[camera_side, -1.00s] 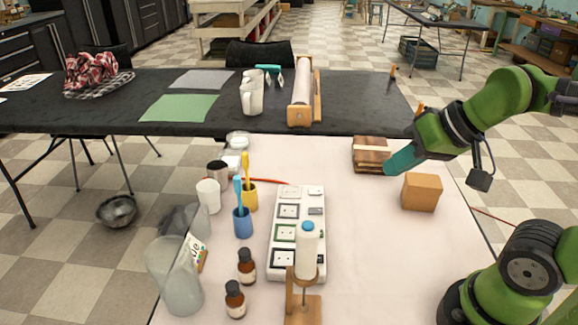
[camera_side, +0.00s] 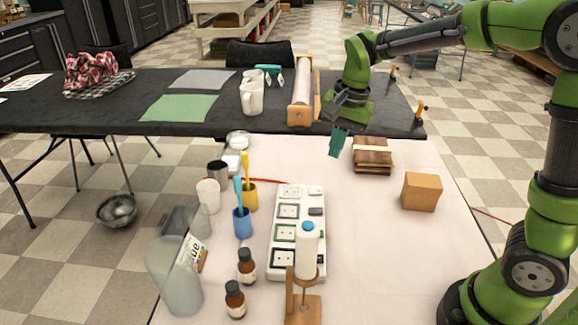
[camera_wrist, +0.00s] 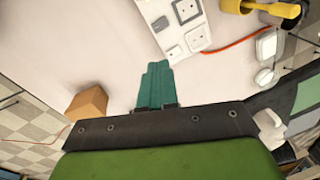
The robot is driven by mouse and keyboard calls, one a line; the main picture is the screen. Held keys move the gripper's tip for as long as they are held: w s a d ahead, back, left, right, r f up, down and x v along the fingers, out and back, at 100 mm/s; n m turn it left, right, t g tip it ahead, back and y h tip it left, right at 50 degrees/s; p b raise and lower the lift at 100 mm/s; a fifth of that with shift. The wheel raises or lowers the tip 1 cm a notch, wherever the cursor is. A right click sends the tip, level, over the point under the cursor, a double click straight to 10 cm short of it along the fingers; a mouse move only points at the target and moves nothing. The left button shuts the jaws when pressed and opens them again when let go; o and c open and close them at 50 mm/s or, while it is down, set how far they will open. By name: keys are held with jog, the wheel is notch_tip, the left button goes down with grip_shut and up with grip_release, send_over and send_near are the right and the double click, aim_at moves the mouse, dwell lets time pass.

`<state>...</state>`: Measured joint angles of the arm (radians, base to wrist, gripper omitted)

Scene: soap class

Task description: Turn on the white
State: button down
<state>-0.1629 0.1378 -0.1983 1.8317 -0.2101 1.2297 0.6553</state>
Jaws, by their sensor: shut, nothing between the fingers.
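A white power strip (camera_side: 297,222) lies on the pale table with several square sockets, framed in black, green, grey and white, and small switches along its right side. The white-framed socket (camera_side: 289,191) is at its far end. My gripper (camera_side: 336,152) has teal fingers, shut and empty, above the table beyond the strip's far end. The fingers also show in the wrist view (camera_wrist: 156,70).
A wooden block stack (camera_side: 372,155) and an orange-brown box (camera_side: 422,191) stand to the right. Cups with brushes (camera_side: 243,222) and brown bottles (camera_side: 246,267) stand left. A red cord (camera_side: 262,181) runs behind.

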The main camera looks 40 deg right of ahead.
aim_at(321, 191)
jog(key=w+d+f+m+g+h, duration=0.1)
jog(key=w+d+m+g+h, duration=0.1)
jog(key=w+m, duration=0.6)
jog(key=shift+f+m+g, duration=0.25)
jog(key=shift+m+g, duration=0.05)
jog(key=shift+m, duration=3)
jog(key=f, duration=0.4)
jog(key=s+f, duration=0.1)
jog(key=f, duration=0.4)
jog(key=d+f, duration=0.1)
jog(key=f, duration=0.4)
jog(key=shift+s, duration=0.15)
